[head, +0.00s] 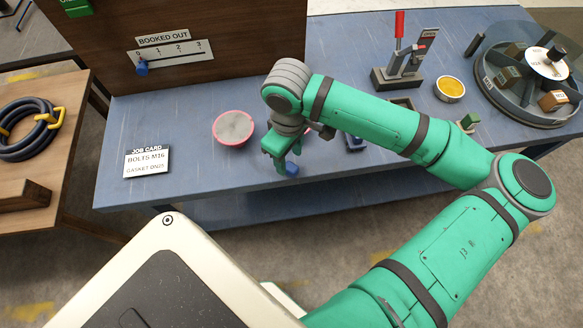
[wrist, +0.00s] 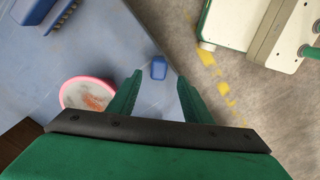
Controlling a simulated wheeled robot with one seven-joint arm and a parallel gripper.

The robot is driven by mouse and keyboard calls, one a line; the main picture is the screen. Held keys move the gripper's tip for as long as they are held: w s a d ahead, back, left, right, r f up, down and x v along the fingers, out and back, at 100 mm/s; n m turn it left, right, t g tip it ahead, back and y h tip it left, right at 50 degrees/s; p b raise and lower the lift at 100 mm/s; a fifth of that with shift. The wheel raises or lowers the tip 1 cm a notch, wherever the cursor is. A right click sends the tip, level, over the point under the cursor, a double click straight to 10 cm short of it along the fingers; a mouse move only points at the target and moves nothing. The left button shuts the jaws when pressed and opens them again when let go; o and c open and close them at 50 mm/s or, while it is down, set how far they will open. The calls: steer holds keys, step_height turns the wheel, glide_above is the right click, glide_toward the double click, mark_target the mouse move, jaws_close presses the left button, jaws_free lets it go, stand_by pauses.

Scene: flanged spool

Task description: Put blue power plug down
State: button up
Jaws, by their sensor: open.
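The blue power plug (head: 291,169) sits at the front edge of the blue bench, just below my gripper (head: 279,158). In the wrist view the plug (wrist: 158,68) shows as a small blue block near the bench edge. It lies in the gap between the two green fingertips (wrist: 159,82), slightly past them. My gripper is open, with visible space on both sides of the plug. Whether the plug's underside touches the bench is hard to tell.
A pink-rimmed bowl (head: 233,128) stands left of my gripper. Another dark blue item (head: 356,144) lies to the right, partly behind my arm.

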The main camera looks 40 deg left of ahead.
mark_target(288, 165)
steer(key=shift+w+a+f, duration=0.1)
steer(key=shift+f, duration=1.3)
steer(key=shift+w+a+f, duration=0.1)
steer(key=shift+f, duration=1.3)
steer(key=shift+s, duration=0.15)
jaws_close()
